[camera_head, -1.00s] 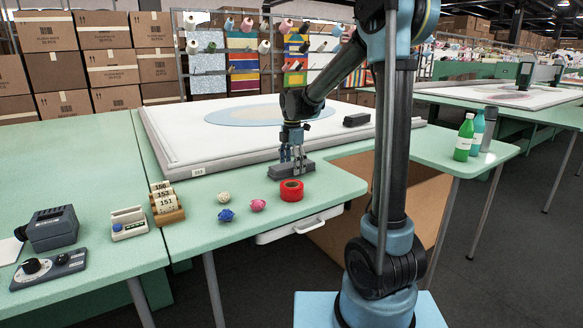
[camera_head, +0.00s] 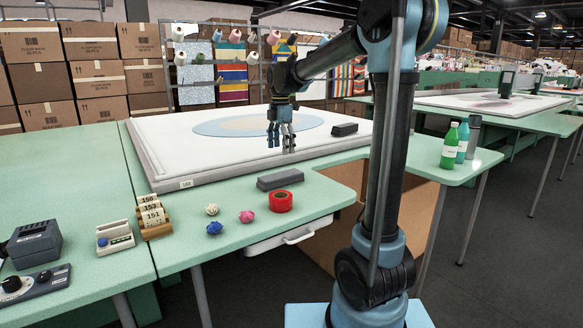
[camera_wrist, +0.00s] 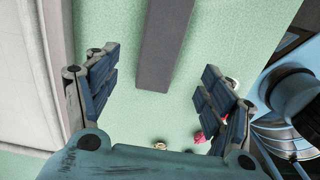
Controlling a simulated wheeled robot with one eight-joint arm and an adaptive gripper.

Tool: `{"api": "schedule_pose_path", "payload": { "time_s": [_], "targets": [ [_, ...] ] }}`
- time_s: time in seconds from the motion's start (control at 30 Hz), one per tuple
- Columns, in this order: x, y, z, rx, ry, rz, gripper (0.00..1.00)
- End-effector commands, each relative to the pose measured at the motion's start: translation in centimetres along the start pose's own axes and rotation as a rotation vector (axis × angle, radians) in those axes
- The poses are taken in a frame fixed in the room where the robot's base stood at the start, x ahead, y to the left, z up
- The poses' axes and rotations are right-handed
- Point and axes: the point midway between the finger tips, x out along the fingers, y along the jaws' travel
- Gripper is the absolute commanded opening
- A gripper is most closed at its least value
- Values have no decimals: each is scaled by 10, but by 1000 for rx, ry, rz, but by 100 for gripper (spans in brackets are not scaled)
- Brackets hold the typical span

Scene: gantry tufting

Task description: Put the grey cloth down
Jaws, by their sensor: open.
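The grey cloth (camera_head: 280,179) looks like a long, flat-topped dark grey block. It lies on the green table in front of the white framed panel (camera_head: 240,165), just behind the red tape roll (camera_head: 281,201). My gripper (camera_head: 281,146) is raised above and behind the cloth, in front of the panel's surface in the head view. In the wrist view my gripper (camera_wrist: 158,75) is open, its two fingers wide apart and nothing between them. The cloth (camera_wrist: 165,45) lies below, beyond the fingertips, its near end in the gap between them.
A blue yarn ball (camera_head: 214,228), a pink ball (camera_head: 246,217) and a cream ball (camera_head: 212,209) lie left of the tape. A number stamp (camera_head: 152,215) stands further left. A black block (camera_head: 344,129) rests on the panel. Bottles (camera_head: 450,148) stand at right.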

Motion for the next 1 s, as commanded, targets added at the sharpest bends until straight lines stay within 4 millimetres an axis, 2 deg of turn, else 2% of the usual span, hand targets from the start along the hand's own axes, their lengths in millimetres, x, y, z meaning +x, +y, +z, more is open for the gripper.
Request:
{"api": "schedule_pose_path", "payload": {
  "time_s": [0.17,0.47,0.77,1.0],
  "targets": [
    [0,-32,9,135,-2,12,75],
    [16,-130,27,596,-1,56,75],
    [52,-223,30,1066,13,102,75],
    [95,-291,25,1439,35,140,75]
  ]
}}
